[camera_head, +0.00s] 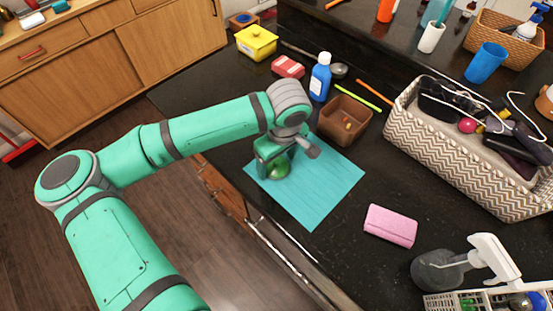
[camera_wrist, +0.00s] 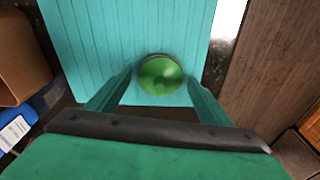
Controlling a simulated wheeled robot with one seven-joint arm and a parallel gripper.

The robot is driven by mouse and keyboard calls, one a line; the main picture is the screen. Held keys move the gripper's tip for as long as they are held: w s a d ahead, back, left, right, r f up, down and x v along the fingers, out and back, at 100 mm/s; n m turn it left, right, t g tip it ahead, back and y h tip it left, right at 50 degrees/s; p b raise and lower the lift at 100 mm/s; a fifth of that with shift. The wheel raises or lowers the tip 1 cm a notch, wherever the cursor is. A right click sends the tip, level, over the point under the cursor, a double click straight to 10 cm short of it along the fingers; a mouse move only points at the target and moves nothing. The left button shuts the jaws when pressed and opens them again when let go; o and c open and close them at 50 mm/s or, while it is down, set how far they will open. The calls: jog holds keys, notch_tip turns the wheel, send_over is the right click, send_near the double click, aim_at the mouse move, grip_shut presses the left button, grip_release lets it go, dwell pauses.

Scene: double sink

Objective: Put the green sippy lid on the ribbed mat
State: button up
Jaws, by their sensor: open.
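The green sippy lid (camera_wrist: 160,75) is a round green piece resting on the ribbed mat in the wrist view. It also shows in the head view (camera_head: 279,169), partly hidden by my gripper. The ribbed mat (camera_head: 325,192) is a flat turquoise sheet with fine lines, near the counter's front edge. It fills the upper middle of the wrist view (camera_wrist: 90,30). My gripper (camera_wrist: 158,88) is open, with one finger on each side of the lid and a gap showing on both sides. In the head view, my gripper (camera_head: 277,168) is low over the mat's left part.
A brown square bowl (camera_head: 345,118) and a blue bottle (camera_head: 320,76) stand just behind the mat. A patterned basket (camera_head: 470,150) is farther right. Dark counter between mat and sponge is clear.

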aim_at(280, 168)
notch_tip(280, 168, up, 12)
jog(key=s+d, duration=0.1)
jog(key=shift+s+r, duration=0.15)
jog(key=shift+r, duration=0.05)
dwell(0.8)
